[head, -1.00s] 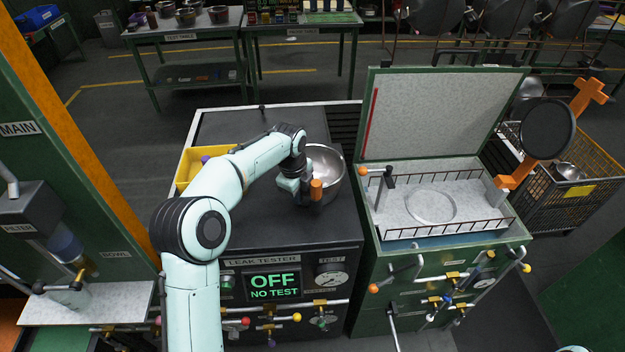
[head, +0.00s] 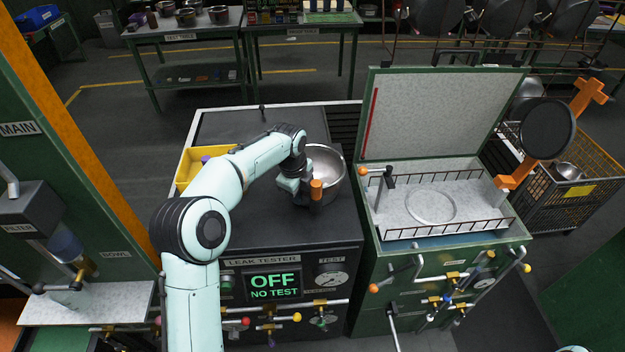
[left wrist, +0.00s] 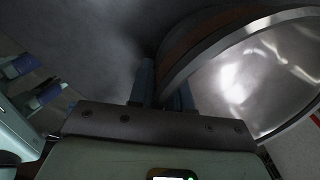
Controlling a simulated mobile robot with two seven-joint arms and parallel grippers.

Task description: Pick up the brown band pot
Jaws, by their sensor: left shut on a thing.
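The shiny metal pot (head: 330,165) is on the dark top of the leak tester (head: 270,222), partly hidden behind my left arm's end. In the left wrist view, its curved wall (left wrist: 262,75) fills the right side, and a brownish band (left wrist: 203,35) runs along the rim. My left gripper (head: 303,195) is at the pot's near left side. In the left wrist view, its fingers (left wrist: 163,88) are shut on the rim wall, one on each side. The pot's underside is hidden, so I cannot tell whether it touches the top. My right gripper is not in view.
A yellow bin (head: 190,172) is behind my forearm. To the right is a green station with an open lid (head: 445,110) and a wire-railed tray (head: 398,218). A wire basket (head: 543,195) stands farther right.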

